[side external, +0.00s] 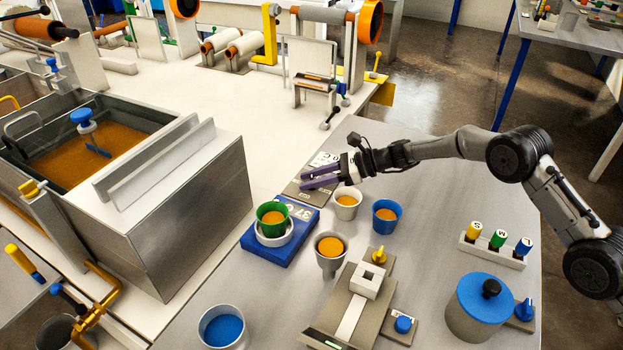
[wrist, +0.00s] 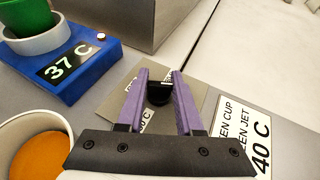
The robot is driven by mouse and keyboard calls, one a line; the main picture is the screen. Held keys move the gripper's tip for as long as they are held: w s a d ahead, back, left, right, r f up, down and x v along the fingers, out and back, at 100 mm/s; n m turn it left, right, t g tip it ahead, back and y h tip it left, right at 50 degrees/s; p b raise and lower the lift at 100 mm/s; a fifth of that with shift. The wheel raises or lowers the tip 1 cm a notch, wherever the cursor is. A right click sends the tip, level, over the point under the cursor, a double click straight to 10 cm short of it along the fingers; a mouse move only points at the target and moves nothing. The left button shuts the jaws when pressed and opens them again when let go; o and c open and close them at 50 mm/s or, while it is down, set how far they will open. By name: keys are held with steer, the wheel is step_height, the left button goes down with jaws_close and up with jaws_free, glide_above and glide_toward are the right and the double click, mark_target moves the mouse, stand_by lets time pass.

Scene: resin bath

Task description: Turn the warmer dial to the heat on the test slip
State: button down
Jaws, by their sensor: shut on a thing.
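The blue warmer (side external: 263,250) shows "37 C" on its front label and carries a green cup (side external: 271,213) of orange liquid in a white ring. It also shows in the wrist view (wrist: 85,75). The black dial knob (wrist: 158,93) stands on a grey plate (wrist: 112,103) beside the warmer. My gripper (wrist: 160,76) has its purple fingers shut on the knob, one on each side. The plate's marks are partly hidden by the fingers. The white test slip (wrist: 243,140) lies to the right, reading "EN CUP", "EN JET" and "40 C", partly cut off.
A white cup (side external: 347,203) of orange liquid stands close to my gripper, with a blue cup (side external: 386,215) and a grey cup (side external: 330,252) nearby. A steel resin bath (side external: 205,210) rises on the left. The bench's right middle is mostly clear.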

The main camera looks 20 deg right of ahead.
steer(key=shift+m+t, duration=0.5)
steer(key=shift+t, duration=0.1)
steer(key=shift+h, duration=0.3)
steer(key=c, duration=0.6)
jaws_free()
steer(key=shift+o, duration=0.2)
steer(key=v, duration=1.4)
steer(key=shift+f, duration=0.1)
